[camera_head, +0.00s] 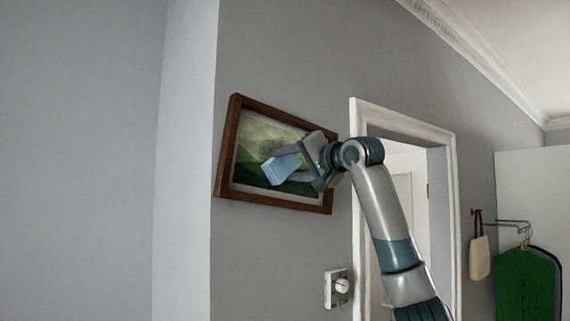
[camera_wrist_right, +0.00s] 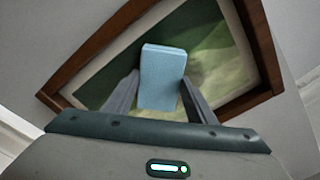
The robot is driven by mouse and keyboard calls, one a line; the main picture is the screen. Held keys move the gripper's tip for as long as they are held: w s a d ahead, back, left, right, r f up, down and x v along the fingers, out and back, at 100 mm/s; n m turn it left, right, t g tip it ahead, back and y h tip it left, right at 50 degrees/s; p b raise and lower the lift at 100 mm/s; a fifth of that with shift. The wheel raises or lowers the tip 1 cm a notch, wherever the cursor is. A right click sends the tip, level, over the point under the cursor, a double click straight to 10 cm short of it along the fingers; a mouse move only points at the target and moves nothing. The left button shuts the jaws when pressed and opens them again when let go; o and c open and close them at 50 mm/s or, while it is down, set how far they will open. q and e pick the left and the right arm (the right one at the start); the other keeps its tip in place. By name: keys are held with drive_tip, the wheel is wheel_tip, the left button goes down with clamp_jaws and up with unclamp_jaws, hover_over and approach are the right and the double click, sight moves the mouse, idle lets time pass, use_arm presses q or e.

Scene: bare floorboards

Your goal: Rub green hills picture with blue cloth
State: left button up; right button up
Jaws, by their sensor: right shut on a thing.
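The green hills picture (camera_head: 258,135) hangs on the grey wall in a dark brown wooden frame. It also fills the upper part of the right wrist view (camera_wrist_right: 215,45). My right gripper (camera_head: 296,168) is in front of the picture's lower middle. It is shut on the blue cloth (camera_head: 280,168), a light blue folded block. In the right wrist view the cloth (camera_wrist_right: 161,78) stands between the two grey fingers, in front of the painted green. I cannot tell whether the cloth touches the picture. The gripper and cloth hide part of the picture. My left gripper is not in view.
A white door frame (camera_head: 357,125) stands just right of the picture. A wall dial (camera_head: 338,287) is below it. A green garment (camera_head: 526,284) and a cream bag (camera_head: 479,259) hang at the far right. A wall corner lies left of the picture.

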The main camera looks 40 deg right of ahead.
sight(296, 167)
drive_tip(key=shift+d, duration=0.1)
idle(0.3)
drive_tip(key=shift+s+d+f+p, duration=0.1)
drive_tip(key=shift+d+p, duration=0.05)
drive_tip(key=shift+d, duration=0.65)
drive_tip(key=shift+s+d+f+p, duration=0.1)
drive_tip(key=shift+d+p, duration=0.05)
drive_tip(key=shift+d, duration=0.6)
drive_tip(key=shift+d, duration=0.15)
drive_tip(key=shift+s+d+f+p, duration=0.1)
drive_tip(key=shift+d+f+p, duration=0.05)
drive_tip(key=shift+d, duration=0.65)
drive_tip(key=shift+s+d+f+p, duration=0.1)
drive_tip(key=shift+d+f+p, duration=0.05)
drive_tip(key=shift+d, duration=0.6)
drive_tip(key=shift+d+r+p, duration=0.1)
drive_tip(key=shift+r+p, duration=0.45)
drive_tip(key=shift+r, duration=0.35)
drive_tip(key=shift+w, duration=0.1)
